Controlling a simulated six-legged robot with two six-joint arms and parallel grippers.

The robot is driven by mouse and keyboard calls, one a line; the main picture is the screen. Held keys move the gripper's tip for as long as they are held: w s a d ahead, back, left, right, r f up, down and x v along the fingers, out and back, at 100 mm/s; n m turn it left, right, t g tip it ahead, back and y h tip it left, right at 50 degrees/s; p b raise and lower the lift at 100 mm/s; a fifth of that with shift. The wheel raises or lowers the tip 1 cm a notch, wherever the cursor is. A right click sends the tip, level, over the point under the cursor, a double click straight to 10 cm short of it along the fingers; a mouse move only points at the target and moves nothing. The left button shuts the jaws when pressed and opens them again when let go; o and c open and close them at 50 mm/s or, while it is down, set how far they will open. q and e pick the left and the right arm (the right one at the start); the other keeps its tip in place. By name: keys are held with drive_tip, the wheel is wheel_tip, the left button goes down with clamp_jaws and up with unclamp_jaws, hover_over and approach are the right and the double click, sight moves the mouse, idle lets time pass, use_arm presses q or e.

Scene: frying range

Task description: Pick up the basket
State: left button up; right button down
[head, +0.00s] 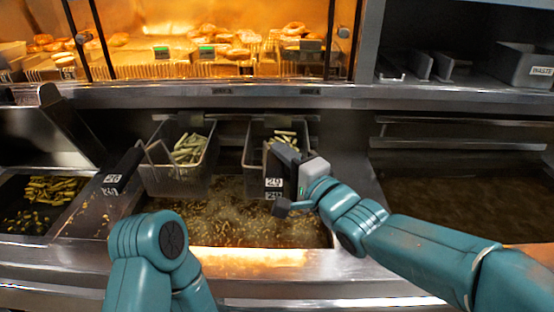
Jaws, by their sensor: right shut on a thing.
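Two metal fry baskets hang side by side above the fryer oil, each with pale green fries or beans inside. The right basket (254,150) has a dark handle labelled 29 (273,184) pointing toward me. My right gripper (286,172) is shut on this handle, and its grey body hides part of the handle and basket. The left basket (176,178) has its own dark handle (122,170) pointing down and left, with nothing holding it. My left arm shows at the lower left, bent, and its gripper is not in view.
Bubbling oil (220,218) fills the middle vat below the baskets. A bin of fried pieces (45,195) is at the left. A dark vat (460,205) lies at the right.

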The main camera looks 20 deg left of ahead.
drive_tip(key=shift+r, duration=0.15)
idle(0.3)
drive_tip(key=shift+r+p, duration=0.3)
drive_tip(key=shift+r, duration=1.4)
drive_tip(key=shift+s+d+r, duration=0.1)
drive_tip(key=shift+s+d, duration=0.05)
drive_tip(key=b+v, duration=0.1)
drive_tip(key=v, duration=1.6)
drive_tip(key=shift+s+d+r, duration=0.15)
drive_tip(key=shift+s+d, duration=0.05)
drive_tip(key=shift+d, duration=0.1)
